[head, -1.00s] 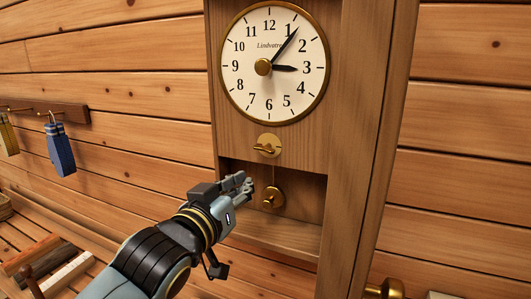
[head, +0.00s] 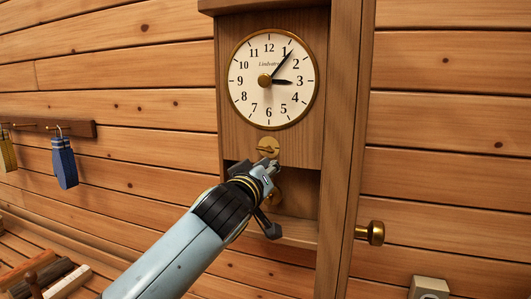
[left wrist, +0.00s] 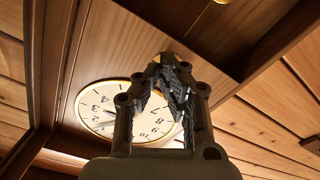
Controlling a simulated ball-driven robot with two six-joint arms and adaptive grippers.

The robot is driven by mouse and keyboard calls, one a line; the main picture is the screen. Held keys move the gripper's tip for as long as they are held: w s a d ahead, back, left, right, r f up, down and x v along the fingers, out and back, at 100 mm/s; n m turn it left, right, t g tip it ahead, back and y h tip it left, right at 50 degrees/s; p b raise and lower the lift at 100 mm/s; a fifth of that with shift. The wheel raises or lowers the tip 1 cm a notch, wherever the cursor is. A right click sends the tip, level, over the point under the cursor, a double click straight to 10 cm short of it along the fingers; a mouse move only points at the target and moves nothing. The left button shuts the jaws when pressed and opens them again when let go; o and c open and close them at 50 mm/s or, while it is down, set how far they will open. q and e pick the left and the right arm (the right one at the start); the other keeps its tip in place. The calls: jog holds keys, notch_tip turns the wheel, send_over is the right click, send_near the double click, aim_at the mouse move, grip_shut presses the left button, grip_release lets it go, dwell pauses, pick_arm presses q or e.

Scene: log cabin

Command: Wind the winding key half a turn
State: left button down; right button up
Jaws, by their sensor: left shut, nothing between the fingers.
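The winding key (head: 268,147) is a small brass piece on a round brass plate below the dial of the wooden wall clock (head: 228,120). The white dial (head: 250,95) has black numerals and hands. My left gripper (head: 273,167) is shut and empty, just below the key in the head view. Whether it touches the key I cannot tell. In the left wrist view the fingertips (left wrist: 170,68) are together, with a bit of brass just beyond them and the dial (left wrist: 92,105) behind. My right gripper is not in view.
A brass knob (head: 370,232) sticks out at the clock's right. A blue tag (head: 64,165) hangs from a rail (head: 85,129) at left. Firewood (head: 68,283) lies at lower left.

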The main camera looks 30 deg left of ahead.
aim_at(266, 149)
pick_arm(q)
jog(key=b+x, duration=0.1)
jog(key=x, duration=0.2)
jog(key=shift+f, duration=0.1)
jog(key=shift+w, duration=0.15)
jog(key=shift+a, duration=0.1)
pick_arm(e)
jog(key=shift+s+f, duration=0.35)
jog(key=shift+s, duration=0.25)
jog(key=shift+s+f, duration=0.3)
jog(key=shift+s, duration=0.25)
pick_arm(q)
jog(key=shift+a+r, duration=0.2)
jog(key=shift+r, duration=0.15)
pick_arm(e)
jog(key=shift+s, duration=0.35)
pick_arm(q)
jog(key=shift+a+f+b, duration=0.15)
jog(key=shift+f+b, duration=0.1)
jog(key=shift+b, duration=0.3)
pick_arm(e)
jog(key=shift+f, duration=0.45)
